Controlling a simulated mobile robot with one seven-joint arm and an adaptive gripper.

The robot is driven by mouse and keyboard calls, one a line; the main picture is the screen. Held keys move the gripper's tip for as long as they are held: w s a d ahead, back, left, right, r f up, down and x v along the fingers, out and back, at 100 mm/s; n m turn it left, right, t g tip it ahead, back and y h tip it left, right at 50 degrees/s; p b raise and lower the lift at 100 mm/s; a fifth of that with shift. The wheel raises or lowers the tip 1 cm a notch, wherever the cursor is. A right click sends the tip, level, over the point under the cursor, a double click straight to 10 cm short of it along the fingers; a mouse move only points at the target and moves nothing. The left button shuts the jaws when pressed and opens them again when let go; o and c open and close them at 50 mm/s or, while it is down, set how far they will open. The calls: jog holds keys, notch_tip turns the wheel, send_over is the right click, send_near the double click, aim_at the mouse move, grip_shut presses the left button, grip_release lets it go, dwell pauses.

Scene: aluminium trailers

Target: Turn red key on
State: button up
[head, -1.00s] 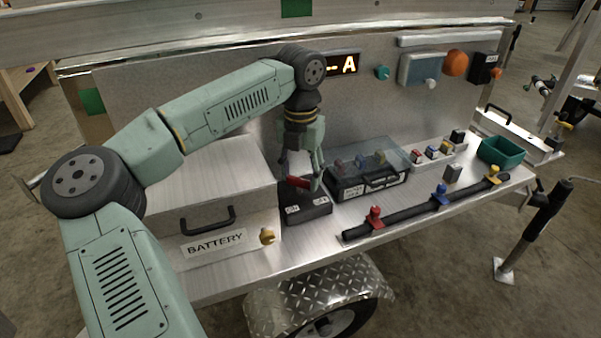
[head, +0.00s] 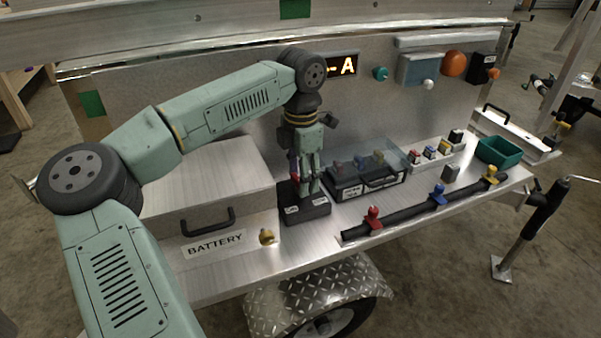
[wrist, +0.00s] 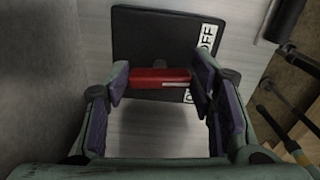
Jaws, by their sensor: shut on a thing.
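The red key (head: 295,178) sits on top of a black switch box (head: 318,211) with white labels, beside the battery box. My gripper (head: 309,186) points down over this box and is shut on the red key, mostly hiding it in the head view. In the wrist view the red key (wrist: 160,77) lies crosswise between the two fingers of my gripper (wrist: 160,82), touched at both ends. Behind it is the black box (wrist: 160,32), with a white OFF label (wrist: 207,38) at its right edge. A second label is largely hidden by a finger.
The battery box (head: 205,212) stands left of the switch box. A clear-lidded case (head: 368,186) is close on the right. A black bar with coloured clamps (head: 405,212) lies along the front edge. A lit display (head: 343,66) shows A on the back panel.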

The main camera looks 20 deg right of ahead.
jog(key=m, duration=0.5)
jog(key=shift+s+m+p, duration=0.2)
jog(key=shift+m+p, duration=0.1)
jog(key=shift+s+a+m, duration=0.1)
jog(key=shift+m, duration=2.1)
jog(key=o, duration=1.2)
jog(key=shift+c, duration=0.2)
notch_tip(320, 180, up, 12)
